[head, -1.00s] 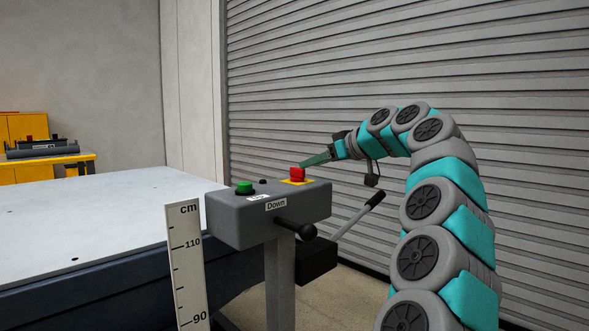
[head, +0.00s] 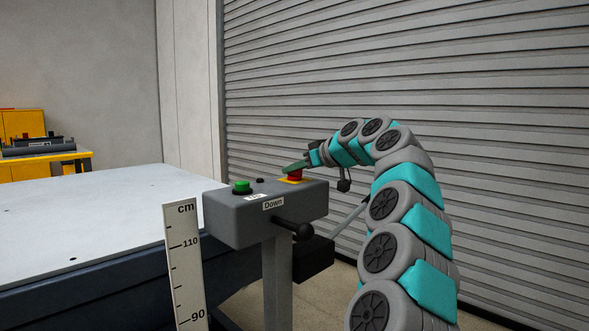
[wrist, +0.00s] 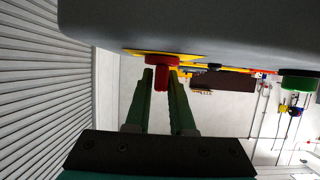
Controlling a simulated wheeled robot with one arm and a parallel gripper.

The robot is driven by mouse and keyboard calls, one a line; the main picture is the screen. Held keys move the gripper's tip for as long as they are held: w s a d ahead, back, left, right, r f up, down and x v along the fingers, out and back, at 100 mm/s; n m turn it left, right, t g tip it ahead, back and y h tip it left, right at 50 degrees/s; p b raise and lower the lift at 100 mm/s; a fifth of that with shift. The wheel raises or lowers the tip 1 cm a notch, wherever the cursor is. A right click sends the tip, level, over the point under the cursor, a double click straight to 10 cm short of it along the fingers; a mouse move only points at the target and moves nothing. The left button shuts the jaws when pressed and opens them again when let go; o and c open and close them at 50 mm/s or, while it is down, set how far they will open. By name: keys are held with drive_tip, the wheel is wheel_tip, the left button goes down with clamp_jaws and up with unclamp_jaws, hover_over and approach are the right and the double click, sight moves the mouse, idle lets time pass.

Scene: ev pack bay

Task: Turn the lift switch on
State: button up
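A red switch (head: 294,175) with a raised grip sits on a yellow plate on top of the grey control box (head: 240,226). It also shows in the wrist view (wrist: 162,61), where the picture is upside down and its grip stands out from a round base. My gripper (head: 286,169) reaches it from the right, its green fingers just above the switch. In the wrist view my gripper (wrist: 161,73) is open, with one fingertip on each side of the red grip. I cannot tell whether either finger touches it. No on or off marking is readable.
A green button (head: 242,187) and a small black knob (head: 260,181) are on the box top. A black-knobbed lever (head: 300,231) juts from its front by a "Down" label. A cm scale (head: 186,260) stands in front. The wide lift table (head: 90,215) is at left, a shutter behind.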

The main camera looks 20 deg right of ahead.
clamp_jaws()
drive_tip(key=shift+f+m+h+b, duration=0.1)
drive_tip(key=shift+m+h+b, duration=0.3)
drive_tip(key=shift+b, duration=0.35)
drive_tip(key=shift+f+m+t+h+b, duration=0.1)
drive_tip(key=shift+m+t+h+b, duration=0.3)
drive_tip(key=shift+m+h+b, duration=0.7)
drive_tip(key=m+h+b, duration=0.2)
drive_tip(key=m+h, duration=0.1)
drive_tip(key=h, duration=0.1)
drive_tip(key=shift+d+b, duration=0.1)
drive_tip(key=shift+b, duration=0.2)
drive_tip(key=shift+r+m+g+h+b, duration=0.15)
drive_tip(key=shift+m+g+h+b, duration=0.35)
drive_tip(key=shift+m+h, duration=0.6)
drive_tip(key=shift+r+m+g+h+b, duration=0.1)
drive_tip(key=shift+m+g+h+b, duration=0.4)
drive_tip(key=shift+m+h, duration=0.6)
drive_tip(key=shift+h, duration=0.3)
drive_tip(key=shift+o, duration=2.3)
unclamp_jaws()
